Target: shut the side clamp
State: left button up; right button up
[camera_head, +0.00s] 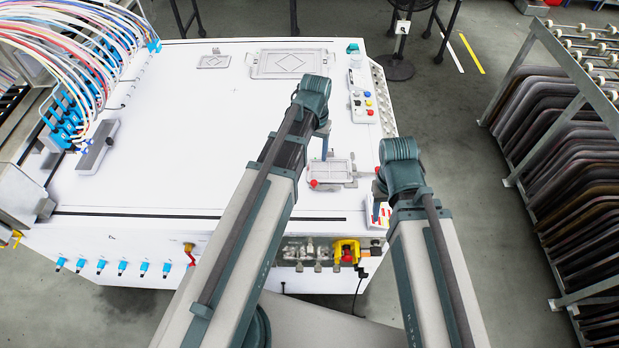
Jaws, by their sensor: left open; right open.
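A small grey fixture (331,171) with a rectangular frame lies on the right part of the white table top. A red knob (313,183) sits at its front left corner. A red-tipped part (376,170), perhaps the side clamp's handle, shows at its right side, close to my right wrist. Whether the clamp is open or shut is too small to tell. My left gripper (325,147) points down just above the fixture's back edge, open and seemingly empty. My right gripper (378,203) is open, right of and in front of the fixture, partly hidden by its wrist.
A control box with coloured buttons (362,95) stands behind the fixture. A larger framed plate (291,64) and a smaller plate (214,61) lie at the back. Many hoses (75,50) crowd the left. A rack (560,150) stands right. The table's middle left is clear.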

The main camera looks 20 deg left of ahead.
aim_at(314, 181)
pick_arm(q)
notch_tip(314, 181, down, 14)
jog(key=b, duration=1.3)
jog(key=shift+r+b, duration=0.1)
jog(key=shift+b, duration=0.25)
jog(key=shift+c, duration=0.3)
grip_shut()
